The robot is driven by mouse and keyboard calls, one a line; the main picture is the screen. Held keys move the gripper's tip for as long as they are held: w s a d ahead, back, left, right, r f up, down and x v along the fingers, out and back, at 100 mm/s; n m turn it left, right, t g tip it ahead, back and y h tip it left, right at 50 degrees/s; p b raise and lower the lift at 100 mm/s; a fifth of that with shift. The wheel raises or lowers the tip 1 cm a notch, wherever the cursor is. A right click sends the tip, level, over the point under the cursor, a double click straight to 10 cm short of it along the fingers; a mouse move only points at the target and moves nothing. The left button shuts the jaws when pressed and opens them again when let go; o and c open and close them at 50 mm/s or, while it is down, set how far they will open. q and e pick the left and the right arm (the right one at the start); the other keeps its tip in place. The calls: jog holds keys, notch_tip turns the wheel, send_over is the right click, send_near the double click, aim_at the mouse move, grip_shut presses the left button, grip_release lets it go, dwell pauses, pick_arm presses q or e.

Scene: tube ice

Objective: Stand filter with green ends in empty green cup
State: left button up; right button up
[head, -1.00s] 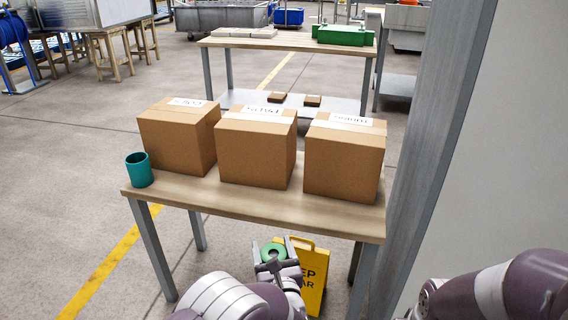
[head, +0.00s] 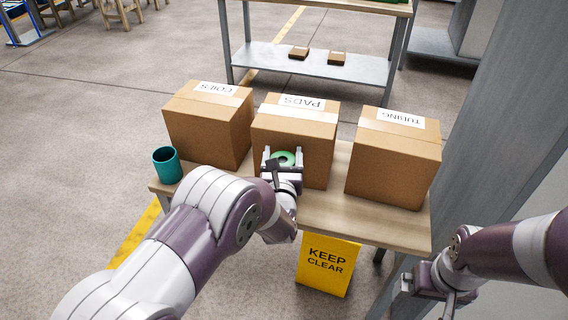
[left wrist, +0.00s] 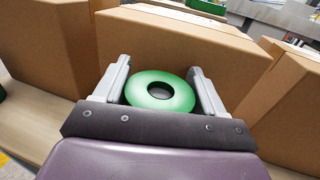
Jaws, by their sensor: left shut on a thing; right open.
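The filter (head: 285,158) shows a green ring-shaped end with a dark central hole. It also shows in the left wrist view (left wrist: 145,86). My left gripper (head: 283,157) is shut on it, one finger on each side, in front of the middle box. The rest of the filter is hidden. The green cup (head: 167,166) stands upright on the left end of the table, left of my left gripper; its visible inside looks empty. My right gripper (head: 432,290) is at the lower right, apart from the table and empty.
Three cardboard boxes stand on the wooden table (head: 340,211): COILS (head: 208,135), PADS (head: 315,152) and TUBING (head: 393,170). A yellow KEEP CLEAR sign (head: 327,265) is below the front edge. A grey pillar (head: 500,120) rises at the right.

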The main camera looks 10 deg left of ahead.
pick_arm(q)
notch_tip(320, 180, down, 2)
jog(key=shift+f, duration=0.1)
jog(key=shift+f+b, duration=0.1)
jog(key=shift+b, duration=0.2)
jog(key=o, duration=1.4)
